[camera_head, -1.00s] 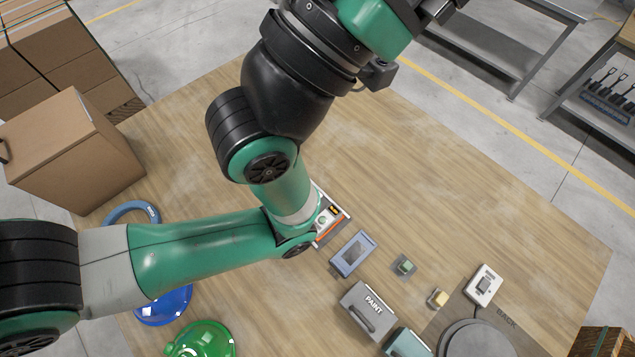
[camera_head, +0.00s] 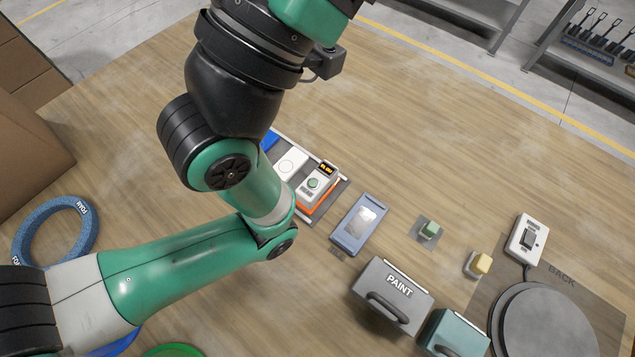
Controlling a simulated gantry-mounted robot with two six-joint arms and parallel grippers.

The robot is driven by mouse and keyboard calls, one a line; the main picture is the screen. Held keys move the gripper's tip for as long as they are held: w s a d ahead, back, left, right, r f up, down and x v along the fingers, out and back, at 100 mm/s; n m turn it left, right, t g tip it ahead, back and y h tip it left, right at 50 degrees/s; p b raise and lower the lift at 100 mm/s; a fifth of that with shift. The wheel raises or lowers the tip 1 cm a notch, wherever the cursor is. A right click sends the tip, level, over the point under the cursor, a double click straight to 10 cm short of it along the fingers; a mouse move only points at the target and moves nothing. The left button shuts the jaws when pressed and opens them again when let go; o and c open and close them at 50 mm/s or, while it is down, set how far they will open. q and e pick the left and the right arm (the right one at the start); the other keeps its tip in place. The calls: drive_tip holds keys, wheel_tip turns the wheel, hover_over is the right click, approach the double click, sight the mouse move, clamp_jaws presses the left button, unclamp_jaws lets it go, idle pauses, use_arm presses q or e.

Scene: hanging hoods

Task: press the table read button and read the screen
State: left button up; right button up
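A small green button (camera_head: 430,229) sits on a dark square pad right of the table's middle. A yellow button (camera_head: 479,264) sits on another pad to its right. I cannot tell which is the table read button. A blue-framed panel with a pale grey screen (camera_head: 360,222) lies left of the green button; no text on it is readable. A white device with a round green button and a lit amber display (camera_head: 316,182) lies in a tray; its digits are too small to read. My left arm crosses from the left, but its gripper is out of frame. My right gripper is not seen.
A grey PAINT case (camera_head: 393,295) and a teal case (camera_head: 455,335) stand at the front. A white switch box (camera_head: 527,240) is beside a round grey plate (camera_head: 540,325). A blue foam ring (camera_head: 30,235) lies left. The table's far right is clear.

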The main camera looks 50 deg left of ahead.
use_arm(q)
clamp_jaws()
idle(0.4)
idle(1.3)
